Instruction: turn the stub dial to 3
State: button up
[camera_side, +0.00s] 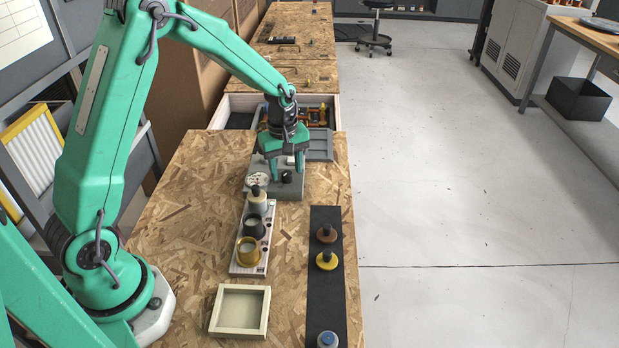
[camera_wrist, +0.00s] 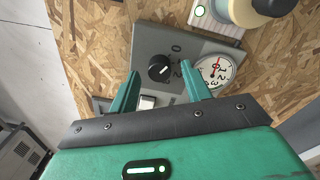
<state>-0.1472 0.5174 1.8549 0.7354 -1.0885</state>
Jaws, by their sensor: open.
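The stub dial (camera_wrist: 159,69) is a short black knob with a white mark on the sloping face of a grey box (camera_wrist: 150,38). It also shows in the side view (camera_side: 286,177). Printed figures stand beside it, and a 0 is legible. A round white gauge (camera_wrist: 216,72) with a red needle and figures sits next to it; the needle points near the 0 end. My gripper (camera_side: 287,166) is open, with its fingers above the box on either side of the dial. I cannot tell whether they touch it. The mark's exact setting is too small to read.
A white rocker switch (camera_wrist: 148,102) is close to one finger. A rack (camera_side: 242,268) with several jars stands nearer. A black strip (camera_side: 322,285) with knobs lies right, and an empty tray (camera_side: 239,329) in front. An open drawer (camera_side: 240,103) is behind.

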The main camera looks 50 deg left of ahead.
jog(key=shift+f, duration=0.45)
jog(key=c, duration=1)
